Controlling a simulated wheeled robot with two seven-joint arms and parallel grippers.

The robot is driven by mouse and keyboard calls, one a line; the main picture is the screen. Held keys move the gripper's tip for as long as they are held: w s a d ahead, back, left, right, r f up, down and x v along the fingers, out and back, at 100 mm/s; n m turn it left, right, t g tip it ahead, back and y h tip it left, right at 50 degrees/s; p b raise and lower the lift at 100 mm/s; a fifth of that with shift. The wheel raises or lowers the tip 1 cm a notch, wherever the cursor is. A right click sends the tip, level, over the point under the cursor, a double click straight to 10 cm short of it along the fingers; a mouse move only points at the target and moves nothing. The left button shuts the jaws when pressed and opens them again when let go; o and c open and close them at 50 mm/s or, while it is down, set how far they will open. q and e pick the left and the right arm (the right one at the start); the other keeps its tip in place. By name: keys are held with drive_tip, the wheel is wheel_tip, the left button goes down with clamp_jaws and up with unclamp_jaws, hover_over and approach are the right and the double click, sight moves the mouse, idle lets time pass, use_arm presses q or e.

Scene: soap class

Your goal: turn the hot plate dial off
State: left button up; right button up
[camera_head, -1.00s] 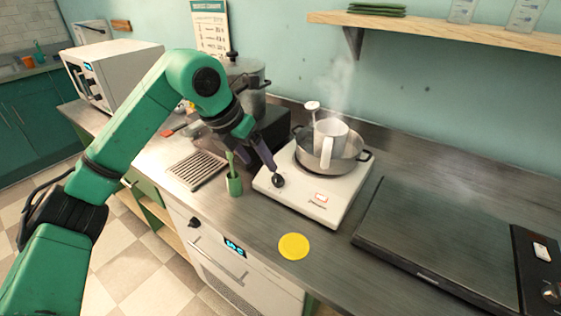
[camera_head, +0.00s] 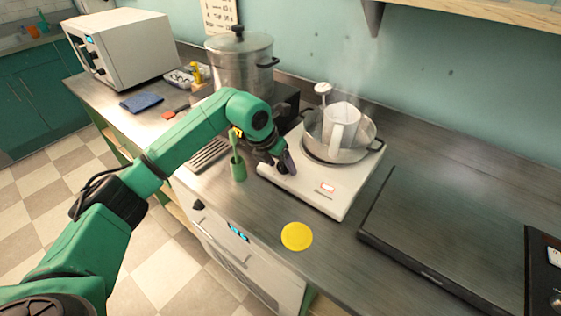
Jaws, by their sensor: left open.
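The white hot plate (camera_head: 300,193) sits on the counter with a small red-marked label or switch (camera_head: 328,188) on its front right. A steaming metal pan (camera_head: 370,146) stands on it with a white jug (camera_head: 343,123) inside. My left gripper (camera_head: 286,165) is open and points down at the front left corner of the hot plate, where the dark dial is. The fingers cover most of the dial, so I cannot tell its setting or whether the fingers touch it. My right gripper is not in view.
A green cup with a utensil (camera_head: 238,168) stands just left of the hot plate. A large lidded pot (camera_head: 238,62) is behind my arm. A yellow disc (camera_head: 297,236) lies in front. A black griddle-like slab (camera_head: 450,235) is at the right.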

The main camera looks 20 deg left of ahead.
use_arm(q)
drive_tip(key=shift+w, duration=0.1)
clamp_jaws()
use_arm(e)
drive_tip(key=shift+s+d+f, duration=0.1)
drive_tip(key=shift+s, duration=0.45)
